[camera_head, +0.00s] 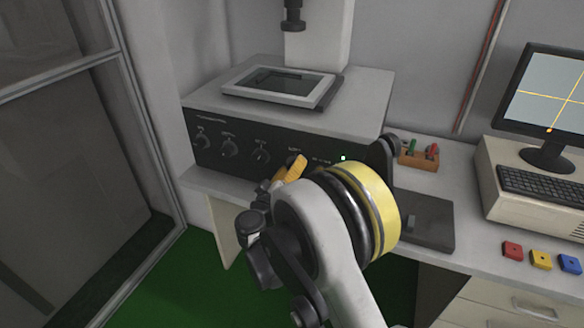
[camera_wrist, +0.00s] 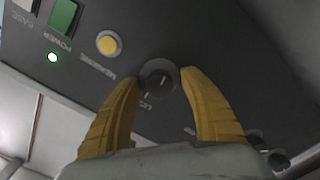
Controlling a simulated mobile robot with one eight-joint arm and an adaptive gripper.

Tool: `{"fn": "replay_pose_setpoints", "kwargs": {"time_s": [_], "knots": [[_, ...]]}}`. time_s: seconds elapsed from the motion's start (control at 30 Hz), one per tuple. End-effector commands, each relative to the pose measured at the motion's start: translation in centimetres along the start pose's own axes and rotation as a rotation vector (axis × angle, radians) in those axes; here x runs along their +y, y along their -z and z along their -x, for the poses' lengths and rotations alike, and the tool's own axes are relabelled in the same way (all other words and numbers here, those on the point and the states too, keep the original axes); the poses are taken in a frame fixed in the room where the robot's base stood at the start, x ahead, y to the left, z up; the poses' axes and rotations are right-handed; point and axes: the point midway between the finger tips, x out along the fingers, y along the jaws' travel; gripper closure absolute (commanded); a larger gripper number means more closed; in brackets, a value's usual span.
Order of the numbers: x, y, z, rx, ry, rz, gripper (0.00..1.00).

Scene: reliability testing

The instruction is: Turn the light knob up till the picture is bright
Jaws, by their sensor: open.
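The light knob (camera_wrist: 158,78) is a round dark knob with a pale pointer line, on the dark front panel of the machine. In the wrist view it sits between the two yellow fingertips of my gripper (camera_wrist: 160,76). The fingers are open, one on either side of the knob; I cannot tell whether they touch it. In the head view my gripper (camera_head: 290,168) reaches the right part of the panel and covers most of that knob. The monitor (camera_head: 549,98) shows a grey-blue picture with yellow crosshairs.
More knobs (camera_head: 229,147) line the panel to the left. A yellow button (camera_wrist: 109,43), a lit green lamp (camera_wrist: 53,57) and a green power switch (camera_wrist: 64,17) are nearby. A keyboard (camera_head: 543,186) and coloured blocks (camera_head: 541,260) are at right.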

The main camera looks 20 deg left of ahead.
Motion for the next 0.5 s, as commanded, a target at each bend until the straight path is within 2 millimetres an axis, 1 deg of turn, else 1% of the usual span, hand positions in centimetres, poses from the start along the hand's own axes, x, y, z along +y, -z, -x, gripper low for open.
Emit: {"fn": "replay_pose_setpoints", "kwargs": {"time_s": [0.07, 0.17, 0.27, 0.5], "knots": [[0.0, 0.0, 0.2, 0.000, 0.000, 0.000, 0.48], [0.0, 0.0, 1.2, 0.001, 0.001, 0.000, 0.48], [-0.1, 0.1, 3.1, 0.002, 0.002, 0.000, 0.48], [-0.1, 0.1, 8.5, 0.003, 0.003, 0.000, 0.48]]}}
